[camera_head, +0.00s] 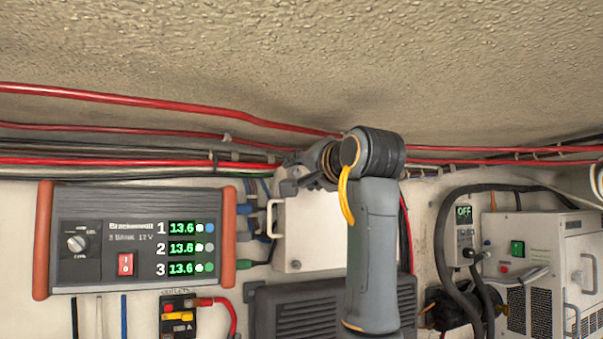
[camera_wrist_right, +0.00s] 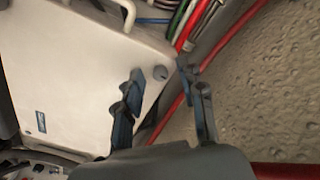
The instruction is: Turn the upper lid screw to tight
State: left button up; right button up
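The white box lid (camera_head: 312,235) is on the wall in the middle of the head view, partly behind my right arm. A lower lid screw (camera_head: 296,264) shows near its bottom left. The upper lid screw is hidden there behind my right gripper (camera_head: 298,178). In the right wrist view, a round grey screw (camera_wrist_right: 160,72) sits near the corner of the pale lid (camera_wrist_right: 70,75). My right gripper (camera_wrist_right: 160,80) is open, its two fingertips on either side of the screw with gaps showing. I cannot tell how close they are in depth. My left gripper is not in view.
Red cables (camera_head: 190,105) run along the wall just under the rough ceiling, close to my gripper. A battery charger (camera_head: 135,272) is to the left. A dark vented box (camera_head: 305,312) is below the lid. Equipment with a black hose (camera_head: 446,230) is to the right.

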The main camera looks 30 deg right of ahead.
jog(key=s, duration=1.2)
jog(key=shift+a, duration=0.35)
